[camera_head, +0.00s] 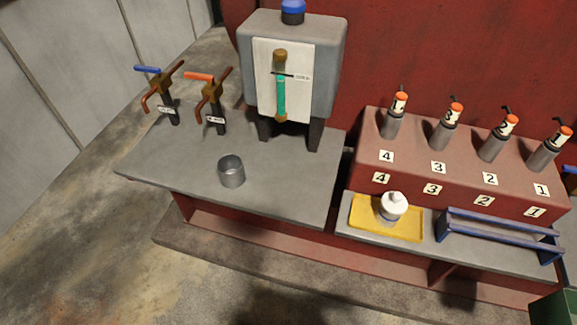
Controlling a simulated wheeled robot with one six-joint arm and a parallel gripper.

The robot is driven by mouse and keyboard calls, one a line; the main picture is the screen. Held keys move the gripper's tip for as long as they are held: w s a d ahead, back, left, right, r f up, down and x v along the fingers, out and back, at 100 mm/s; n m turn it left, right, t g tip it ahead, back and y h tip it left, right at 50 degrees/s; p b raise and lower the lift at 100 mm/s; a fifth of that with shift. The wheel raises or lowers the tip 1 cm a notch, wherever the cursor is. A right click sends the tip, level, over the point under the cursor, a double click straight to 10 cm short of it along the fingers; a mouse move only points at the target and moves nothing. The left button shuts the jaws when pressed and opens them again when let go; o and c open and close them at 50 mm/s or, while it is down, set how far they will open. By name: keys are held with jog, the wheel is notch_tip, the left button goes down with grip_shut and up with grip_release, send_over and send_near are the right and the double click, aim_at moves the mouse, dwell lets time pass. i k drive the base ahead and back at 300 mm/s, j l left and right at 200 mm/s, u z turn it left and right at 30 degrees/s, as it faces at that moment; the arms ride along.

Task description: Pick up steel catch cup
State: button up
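The steel catch cup (232,172) is a small grey metal cup. It stands upright on the grey bench top (285,190), left of the middle of the head view and near the bench's front edge. Its open rim faces up, and nothing touches it. My gripper is not in view.
Behind the cup stand two valves, one with a blue handle (147,69), one with an orange handle (199,77), and a grey tank (335,65) with a gauge. Right are a yellow tray (362,222) with a white bottle (393,207), a blue rack (500,232) and several numbered cylinders.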

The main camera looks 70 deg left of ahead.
aim_at(230, 167)
jog(key=u, duration=2.95)
jog(key=i+j, duration=0.1)
jog(key=i, duration=0.85)
